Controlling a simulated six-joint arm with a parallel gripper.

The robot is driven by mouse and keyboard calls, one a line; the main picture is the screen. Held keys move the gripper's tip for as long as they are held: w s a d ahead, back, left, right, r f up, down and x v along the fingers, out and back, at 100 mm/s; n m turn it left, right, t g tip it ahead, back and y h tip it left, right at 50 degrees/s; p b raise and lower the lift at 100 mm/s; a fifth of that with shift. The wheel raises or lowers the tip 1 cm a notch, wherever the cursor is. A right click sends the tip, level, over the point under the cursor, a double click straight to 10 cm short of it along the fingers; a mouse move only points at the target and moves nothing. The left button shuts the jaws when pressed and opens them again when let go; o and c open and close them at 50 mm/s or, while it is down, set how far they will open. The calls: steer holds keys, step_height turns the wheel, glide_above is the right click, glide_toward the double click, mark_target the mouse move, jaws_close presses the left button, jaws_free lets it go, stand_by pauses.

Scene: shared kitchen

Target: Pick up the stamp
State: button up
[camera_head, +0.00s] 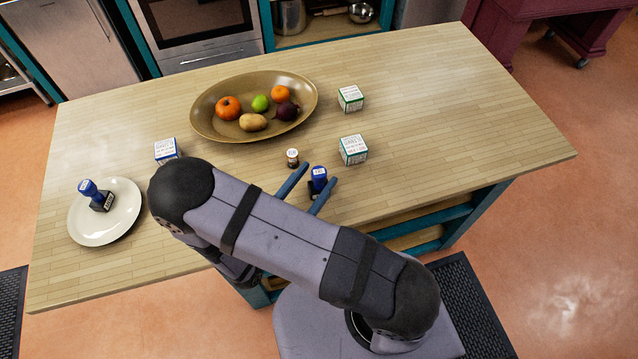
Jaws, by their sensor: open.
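A blue-topped stamp (318,180) with a dark base stands upright on the wooden table, near its front side. My gripper (320,172) is open, and its two blue fingers show on either side of this stamp in the picture. I see no clear contact, and their height above the table is hard to tell. A second blue-topped stamp (92,190) with a black base is on a white plate (122,228) at the left of the table. My arm crosses the front of the view and hides the table beneath it.
A small brown bottle (292,157) stands just left of the gripper. White boxes with green edges (353,150) (350,98) are to the right, and a blue-edged box (166,150) is to the left. A fruit bowl (205,114) stands behind. The table's right side is clear.

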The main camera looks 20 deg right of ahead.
mark_target(315, 192)
steer(key=shift+d, duration=0.1)
jaws_close()
steer(key=shift+r, duration=0.1)
stand_by(0.3)
step_height(315, 192, up, 10)
steer(key=b, duration=0.1)
stand_by(0.7)
